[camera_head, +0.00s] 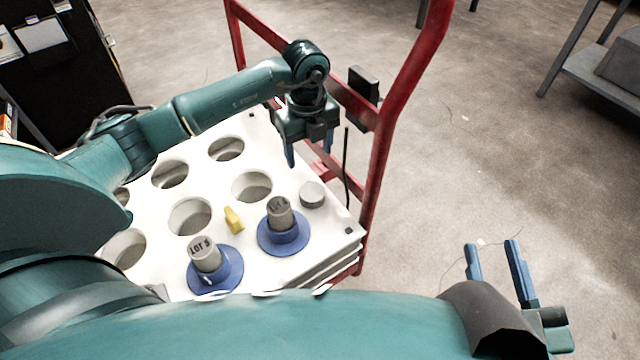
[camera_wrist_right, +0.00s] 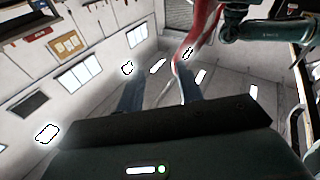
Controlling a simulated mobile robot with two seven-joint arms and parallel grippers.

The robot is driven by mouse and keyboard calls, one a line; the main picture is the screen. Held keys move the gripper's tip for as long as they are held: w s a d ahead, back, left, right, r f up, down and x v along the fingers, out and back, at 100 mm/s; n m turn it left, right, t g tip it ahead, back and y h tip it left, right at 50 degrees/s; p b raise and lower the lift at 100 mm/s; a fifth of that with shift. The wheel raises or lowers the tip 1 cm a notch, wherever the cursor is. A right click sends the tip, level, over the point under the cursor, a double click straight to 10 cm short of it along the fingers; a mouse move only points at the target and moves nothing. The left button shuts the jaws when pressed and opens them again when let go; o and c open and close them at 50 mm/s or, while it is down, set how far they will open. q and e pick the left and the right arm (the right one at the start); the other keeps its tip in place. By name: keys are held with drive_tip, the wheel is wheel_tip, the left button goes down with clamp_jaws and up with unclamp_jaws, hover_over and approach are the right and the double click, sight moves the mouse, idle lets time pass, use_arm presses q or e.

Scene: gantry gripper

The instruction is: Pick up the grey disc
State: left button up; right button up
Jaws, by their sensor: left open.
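The grey disc (camera_head: 312,196) lies on the white top plate (camera_head: 285,277) of the cart, near its right edge, in the head view. My left gripper (camera_head: 309,156) is above and slightly behind the disc in the picture, with its blue fingers pointing down. It is open and empty, apart from the disc. My right gripper (camera_head: 493,252) is off to the right of the cart, over the floor. Its blue fingers are apart with nothing between them; they also show in the right wrist view (camera_wrist_right: 160,92), which does not show the disc.
Two grey cylinders in blue flanged holders, one left (camera_head: 206,254) and one right (camera_head: 280,214), stand near the disc. A yellow piece (camera_head: 233,219) lies between them and round holes. The red cart frame (camera_head: 392,100) rises beside my left gripper.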

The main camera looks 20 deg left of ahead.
use_arm(q)
drive_tip(key=b, duration=0.3)
hover_over(312, 191)
drive_tip(key=f, duration=0.7)
drive_tip(key=shift+a+f, duration=0.25)
drive_tip(key=shift+a, duration=0.05)
drive_tip(key=shift+d+f+b, duration=0.25)
drive_tip(key=shift+f+b, duration=0.25)
drive_tip(key=shift+f, duration=0.65)
wheel_tip(312, 191, down, 2)
drive_tip(key=shift+d+f+b, duration=0.1)
drive_tip(key=shift+f+b, duration=0.05)
drive_tip(key=shift+b, duration=0.45)
drive_tip(key=shift+f, duration=0.25)
drive_tip(key=shift+r, duration=0.1)
drive_tip(key=c, duration=0.9)
use_arm(e)
drive_tip(key=shift+w+a+r+n+t+y, duration=0.1)
drive_tip(key=shift+w+r+n+t+y, duration=0.15)
drive_tip(key=shift+r+t+y, duration=0.25)
drive_tip(key=shift+w+a+r+n+t+y, duration=0.1)
drive_tip(key=shift+r+n+t+y, duration=0.2)
drive_tip(key=shift+r+y, duration=0.35)
use_arm(q)
drive_tip(key=shift+o, duration=0.2)
